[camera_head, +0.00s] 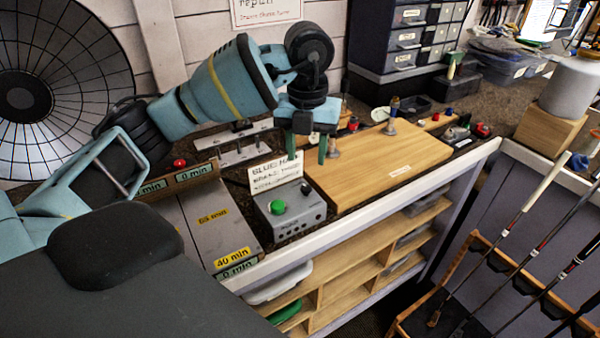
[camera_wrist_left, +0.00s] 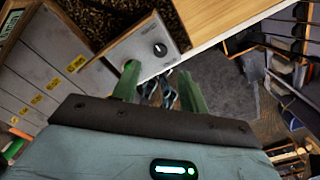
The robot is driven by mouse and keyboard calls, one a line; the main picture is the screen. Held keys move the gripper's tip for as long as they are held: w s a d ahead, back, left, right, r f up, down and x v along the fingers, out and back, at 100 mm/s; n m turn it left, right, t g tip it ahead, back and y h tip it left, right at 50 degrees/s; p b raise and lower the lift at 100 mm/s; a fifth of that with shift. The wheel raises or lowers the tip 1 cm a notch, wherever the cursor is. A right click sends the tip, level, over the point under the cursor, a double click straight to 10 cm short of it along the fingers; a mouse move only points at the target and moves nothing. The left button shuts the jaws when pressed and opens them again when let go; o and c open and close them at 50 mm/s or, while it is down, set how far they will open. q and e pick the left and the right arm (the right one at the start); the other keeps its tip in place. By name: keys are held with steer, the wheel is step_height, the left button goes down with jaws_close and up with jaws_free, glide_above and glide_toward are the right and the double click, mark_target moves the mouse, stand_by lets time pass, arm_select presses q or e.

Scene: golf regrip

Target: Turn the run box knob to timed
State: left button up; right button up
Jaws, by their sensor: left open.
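The run box (camera_head: 292,222) is a small grey box with a large green button (camera_head: 277,207) and a small dark knob (camera_head: 307,189) on its sloped top. In the left wrist view the box (camera_wrist_left: 146,40) shows its round black knob (camera_wrist_left: 160,48) with a small light mark; the lettering around it is too small to read. My left gripper (camera_head: 306,148) is open and empty, its green fingers pointing down above and behind the box. In the left wrist view the fingertips (camera_wrist_left: 158,70) sit either side of the knob's line, apart from it. My right gripper is not in view.
A handwritten card (camera_head: 275,174) stands behind the box. A wooden board (camera_head: 385,165) lies to its right. Grey panels with minute labels (camera_head: 213,225) are on its left. A white bench edge (camera_head: 370,205) runs in front, with wooden shelves (camera_head: 330,295) below. Golf clubs (camera_head: 510,225) stand at right.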

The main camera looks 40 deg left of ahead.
mark_target(306, 187)
arm_select(q)
steer(key=shift+d+f, duration=0.1)
steer(key=shift+f, duration=0.15)
step_height(306, 187, down, 6)
steer(key=shift+f, duration=0.6)
steer(key=shift+c, duration=0.2)
jaws_close()
